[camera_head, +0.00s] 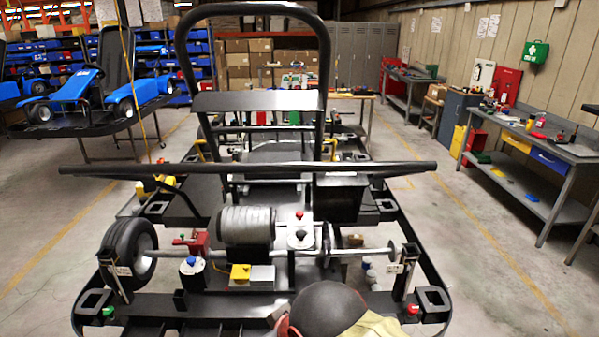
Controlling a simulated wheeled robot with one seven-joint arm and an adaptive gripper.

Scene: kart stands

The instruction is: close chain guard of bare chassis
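The bare chassis (300,307) is a black tubular kart frame that fills the middle of the view, its roll hoop (327,60) upright. A grey ribbed cylinder like an engine (246,226) sits left of centre. A silver rear axle (375,253) crosses the frame and carries a thin upright disc (326,243) right of centre. A black box-like part (341,198) sits just beyond, under the long black crossbar (110,169). I cannot tell which part is the chain guard, or whether it is open or shut. My gripper is not in view.
One wheel (130,250) is on the axle's left end; the right end is bare. A dark dome and tan cloth (377,325) cover part of the near edge. A blue kart (85,90) stands left, workbenches (555,152) right. Floor (480,265) is clear on the right.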

